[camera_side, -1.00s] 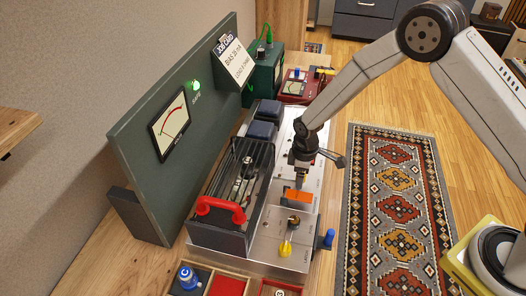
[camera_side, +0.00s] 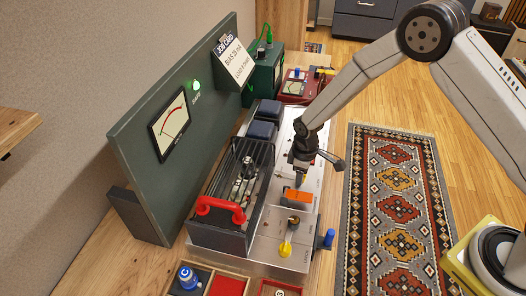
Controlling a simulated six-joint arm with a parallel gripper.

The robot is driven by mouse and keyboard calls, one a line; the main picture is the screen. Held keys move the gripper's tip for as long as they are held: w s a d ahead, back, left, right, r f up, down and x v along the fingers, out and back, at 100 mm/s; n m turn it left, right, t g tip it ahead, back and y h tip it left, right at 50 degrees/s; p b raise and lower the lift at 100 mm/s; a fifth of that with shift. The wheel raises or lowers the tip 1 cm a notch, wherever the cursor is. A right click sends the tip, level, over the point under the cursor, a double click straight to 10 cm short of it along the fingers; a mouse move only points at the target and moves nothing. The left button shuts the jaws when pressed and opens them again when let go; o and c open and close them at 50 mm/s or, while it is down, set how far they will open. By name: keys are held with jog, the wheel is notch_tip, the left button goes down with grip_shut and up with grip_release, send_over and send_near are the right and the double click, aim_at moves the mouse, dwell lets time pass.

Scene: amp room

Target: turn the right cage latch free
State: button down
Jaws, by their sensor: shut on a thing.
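The dark slatted cage (camera_side: 222,234) with a red handle (camera_side: 217,208) stands on a pale metal chassis in front of the green panel. My gripper (camera_side: 300,181) points down over the chassis to the right of the cage, behind an orange block. It is shut on a small yellow piece, which appears to be the right cage latch; the fingers hide most of it, and its angle cannot be told. A second yellow latch-like piece (camera_side: 286,248) sits uncovered on the near part of the chassis.
The orange block (camera_side: 298,196) is just in front of my gripper. A blue knob (camera_side: 328,238) sticks out at the chassis's right edge. Dark blue boxes (camera_side: 262,130) stand behind the cage. Red-lined trays (camera_side: 228,284) lie at the front. The green panel (camera_side: 140,130) rises at left.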

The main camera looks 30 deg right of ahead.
jog(key=m, duration=0.8)
jog(key=shift+m, duration=0.3)
jog(key=m, duration=0.4)
jog(key=shift+m, duration=1.9)
jog(key=shift+c, duration=1.4)
grip_release()
jog(key=shift+r, duration=0.15)
